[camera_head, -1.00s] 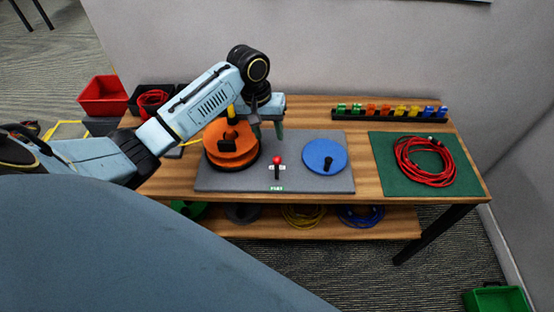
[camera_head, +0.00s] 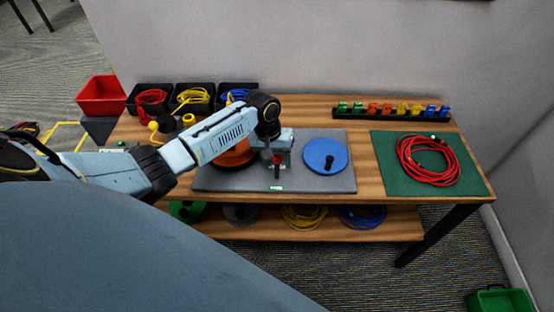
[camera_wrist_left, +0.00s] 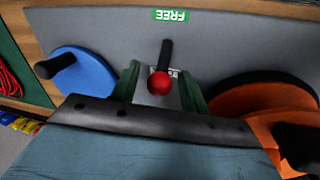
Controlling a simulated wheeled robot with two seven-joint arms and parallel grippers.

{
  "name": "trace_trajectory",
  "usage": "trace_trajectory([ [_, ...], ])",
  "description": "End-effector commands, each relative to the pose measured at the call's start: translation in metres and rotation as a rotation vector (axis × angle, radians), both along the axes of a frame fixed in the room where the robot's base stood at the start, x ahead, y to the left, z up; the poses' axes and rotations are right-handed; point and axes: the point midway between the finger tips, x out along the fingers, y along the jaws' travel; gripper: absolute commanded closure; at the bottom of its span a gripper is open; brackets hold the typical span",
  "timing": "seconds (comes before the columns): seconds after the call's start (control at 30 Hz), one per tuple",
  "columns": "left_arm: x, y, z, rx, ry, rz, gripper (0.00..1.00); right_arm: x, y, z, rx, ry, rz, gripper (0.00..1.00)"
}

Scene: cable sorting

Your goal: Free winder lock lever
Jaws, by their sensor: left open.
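The winder lock lever (camera_head: 277,172) is a short black bar with a red ball knob, on the grey winder board (camera_head: 330,183). A green FREE label (camera_head: 277,188) lies just in front of it. In the left wrist view the red knob (camera_wrist_left: 160,84) and black bar (camera_wrist_left: 167,54) point along the board, the bar's far end towards the FREE label (camera_wrist_left: 170,15). My left gripper (camera_head: 278,159) is over the lever; in the wrist view its green fingers (camera_wrist_left: 160,78) are open, one on each side of the knob. Contact cannot be told. My right gripper is not in view.
The orange winder reel (camera_head: 233,157) stands close left of the lever, partly hidden by my arm. A blue disc (camera_head: 326,156) with a black handle is close right. A red cable coil (camera_head: 427,161) lies on a green mat (camera_head: 387,178). Coloured clips (camera_head: 390,111) line the back.

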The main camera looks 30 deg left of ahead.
Motion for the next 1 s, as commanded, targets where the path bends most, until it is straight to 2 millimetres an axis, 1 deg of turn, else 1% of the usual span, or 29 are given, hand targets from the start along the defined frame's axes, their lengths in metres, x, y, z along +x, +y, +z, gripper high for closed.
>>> trace_trajectory([
  [0.23, 0.0002, -0.0002, -0.0002, 0.0, 0.0, -0.001, 0.56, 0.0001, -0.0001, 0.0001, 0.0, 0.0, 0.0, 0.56],
  [0.57, 0.0001, 0.0, -0.0001, 0.0, 0.0, -0.001, 0.99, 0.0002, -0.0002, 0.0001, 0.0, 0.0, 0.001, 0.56],
  [0.83, 0.0002, -0.0009, 0.0004, 0.003, -0.004, -0.002, 1.0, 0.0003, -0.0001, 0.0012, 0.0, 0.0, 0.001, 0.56],
  [1.0, 0.002, -0.0092, 0.0029, 0.02, -0.033, -0.018, 1.0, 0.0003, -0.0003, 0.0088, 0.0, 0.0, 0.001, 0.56],
])
